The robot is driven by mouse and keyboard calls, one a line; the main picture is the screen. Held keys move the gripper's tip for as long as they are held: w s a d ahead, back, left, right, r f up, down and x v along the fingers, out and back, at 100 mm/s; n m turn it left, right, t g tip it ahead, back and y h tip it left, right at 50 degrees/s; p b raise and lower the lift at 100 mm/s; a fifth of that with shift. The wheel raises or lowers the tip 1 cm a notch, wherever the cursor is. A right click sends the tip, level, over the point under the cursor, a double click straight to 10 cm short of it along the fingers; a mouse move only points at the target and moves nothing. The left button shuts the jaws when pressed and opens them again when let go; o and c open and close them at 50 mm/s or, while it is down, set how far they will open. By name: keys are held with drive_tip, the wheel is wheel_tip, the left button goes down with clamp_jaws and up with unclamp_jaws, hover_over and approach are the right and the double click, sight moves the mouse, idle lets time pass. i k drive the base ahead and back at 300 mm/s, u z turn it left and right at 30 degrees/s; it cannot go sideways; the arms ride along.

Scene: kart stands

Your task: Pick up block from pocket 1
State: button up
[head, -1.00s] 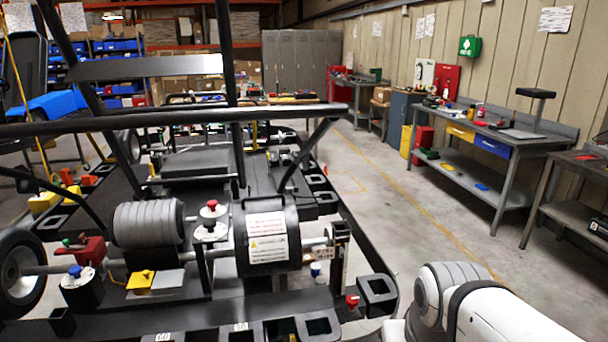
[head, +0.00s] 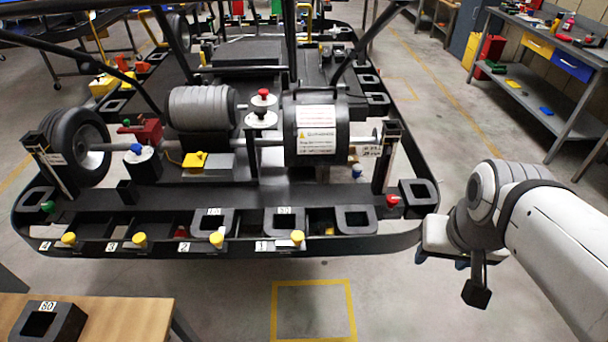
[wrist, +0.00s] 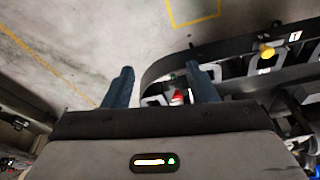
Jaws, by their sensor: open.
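The kart's front rail (head: 150,246) carries number tags 4, 3, 2 and 1 from left to right, with a yellow knob near each. The pocket 1 tag (head: 263,246) is on the right part of the rail, and it also shows at the upper right of the wrist view (wrist: 295,36). A black square block (head: 284,220) with a white label sits in the rail above that tag. My gripper (head: 442,258) is off the rail's right end, apart from the block. In the wrist view my gripper (wrist: 162,85) has its fingers wide apart with nothing held.
A red knob (head: 393,200) stands at the rail's right corner, beside a black square socket (head: 417,195). A wooden table (head: 110,320) with a block tagged 80 (head: 48,325) is at lower left. A yellow floor square (head: 313,283) lies on clear floor ahead of the rail.

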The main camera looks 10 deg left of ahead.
sight(276, 219)
drive_tip(key=u, duration=2)
drive_tip(key=k, duration=0.8)
drive_tip(key=z, duration=0.4)
drive_tip(key=i, duration=1)
